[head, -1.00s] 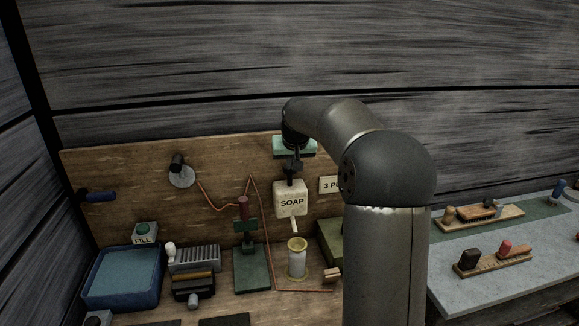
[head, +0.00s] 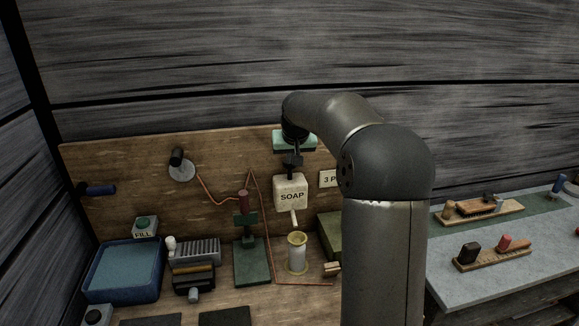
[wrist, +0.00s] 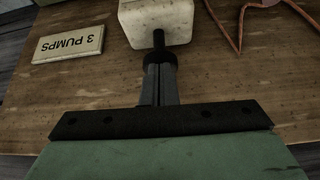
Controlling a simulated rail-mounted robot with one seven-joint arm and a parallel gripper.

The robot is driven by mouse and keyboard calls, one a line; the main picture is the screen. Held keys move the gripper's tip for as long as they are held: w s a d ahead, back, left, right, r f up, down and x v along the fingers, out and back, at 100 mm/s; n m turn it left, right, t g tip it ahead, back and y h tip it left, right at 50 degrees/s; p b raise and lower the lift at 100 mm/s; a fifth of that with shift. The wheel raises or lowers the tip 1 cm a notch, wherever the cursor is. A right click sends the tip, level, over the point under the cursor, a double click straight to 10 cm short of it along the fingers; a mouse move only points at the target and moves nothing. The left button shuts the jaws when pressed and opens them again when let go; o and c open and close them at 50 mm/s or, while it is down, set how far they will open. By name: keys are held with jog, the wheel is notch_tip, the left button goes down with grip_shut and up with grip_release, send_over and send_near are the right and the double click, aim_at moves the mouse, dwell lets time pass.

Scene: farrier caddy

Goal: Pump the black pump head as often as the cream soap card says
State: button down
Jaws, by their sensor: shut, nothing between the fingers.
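The cream soap card (head: 328,179) is partly hidden by my arm in the head view. In the wrist view the card (wrist: 68,44) reads "3 PUMPS", upside down. The cream soap box (head: 291,193), marked SOAP, is on the wooden board, with a spout below. Its black pump head (wrist: 160,59) is on a dark stem above the box. My gripper (wrist: 159,68) is shut and empty, its fingertips right at the top of the pump head. They look to be touching it, but a small gap cannot be ruled out. In the head view my gripper (head: 292,157) is above the box.
A pale cup (head: 297,254) stands below the spout. A green stand with a red handle (head: 243,203), an orange cord (head: 265,215) and a blue tray (head: 122,272) are to the left. A grey bench (head: 480,285) with brushes is at right.

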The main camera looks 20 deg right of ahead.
jog(key=shift+f+b, duration=0.95)
jog(key=shift+f, duration=0.5)
jog(key=shift+r+p, duration=1.6)
jog(key=shift+r, duration=0.55)
jog(key=shift+r, duration=0.1)
notch_tip(320, 180, up, 5)
jog(key=p, duration=0.3)
jog(key=shift+p, duration=0.4)
